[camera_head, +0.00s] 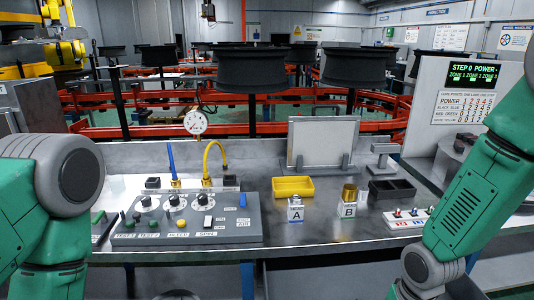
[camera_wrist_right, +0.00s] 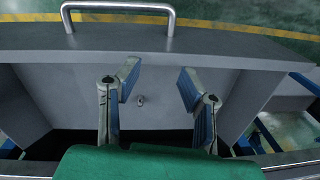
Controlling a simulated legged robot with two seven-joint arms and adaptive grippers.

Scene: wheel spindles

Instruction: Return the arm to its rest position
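My right arm (camera_head: 478,190) is green and comes in from the right in the head view, bending down in front of the bench. Its gripper is out of the head view. In the right wrist view, my right gripper (camera_wrist_right: 156,88) is open, its two blue-padded fingers wide apart with nothing between them. A grey drawer-like front with a metal handle (camera_wrist_right: 118,8) lies beyond the fingers. My left arm (camera_head: 45,205) is at the left edge of the head view, and its gripper is not in view.
The grey bench (camera_head: 330,232) carries a control panel (camera_head: 187,222), a yellow tray (camera_head: 293,187), blocks marked A (camera_head: 296,212) and B (camera_head: 348,207), a white board (camera_head: 324,142) and a small switch board (camera_head: 407,217). A status screen (camera_head: 473,74) stands at right.

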